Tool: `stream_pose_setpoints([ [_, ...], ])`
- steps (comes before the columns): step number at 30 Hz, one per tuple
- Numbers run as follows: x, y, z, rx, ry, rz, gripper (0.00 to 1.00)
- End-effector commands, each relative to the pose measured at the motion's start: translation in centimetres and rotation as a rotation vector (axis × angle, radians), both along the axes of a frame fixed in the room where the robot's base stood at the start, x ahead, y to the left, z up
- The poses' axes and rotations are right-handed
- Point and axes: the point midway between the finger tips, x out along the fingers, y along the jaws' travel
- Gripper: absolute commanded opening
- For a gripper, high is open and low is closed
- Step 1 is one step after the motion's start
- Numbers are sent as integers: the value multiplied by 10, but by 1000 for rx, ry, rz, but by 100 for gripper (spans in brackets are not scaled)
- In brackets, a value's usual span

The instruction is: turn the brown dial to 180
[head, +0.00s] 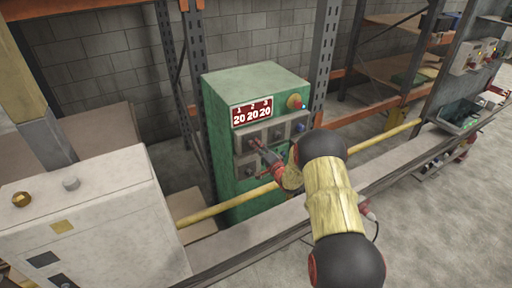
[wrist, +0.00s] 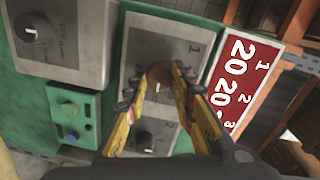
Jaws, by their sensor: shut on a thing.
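The brown dial (wrist: 159,76) sits on a grey plate marked 1 in the wrist view, on the front of the green cabinet (head: 232,190). A small white mark shows at its lower edge; its exact angle is hard to tell. My gripper (wrist: 155,84) is shut on the brown dial, one yellow-and-black finger on each side. In the head view my gripper (head: 254,145) reaches the cabinet's upper left grey plate and hides the dial. A red display (head: 252,111) on the cabinet shows 1, 2, 3 above 20, 20, 20.
A dark dial (wrist: 145,138), marked 2, sits close to my fingers. Another dark dial (wrist: 32,27) is on a plate at the upper left. A yellow rail (head: 225,205) crosses before the cabinet. A white cabinet (head: 90,220) stands at the left.

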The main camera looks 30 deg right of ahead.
Motion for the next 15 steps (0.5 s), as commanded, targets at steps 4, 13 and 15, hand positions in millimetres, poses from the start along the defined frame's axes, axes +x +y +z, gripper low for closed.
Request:
stream_pose_setpoints([
  [4,0,-1,1,24,0,-2,0],
  [13,0,-1,1,32,0,-2,0],
  [15,0,-1,1,32,0,-2,0],
])
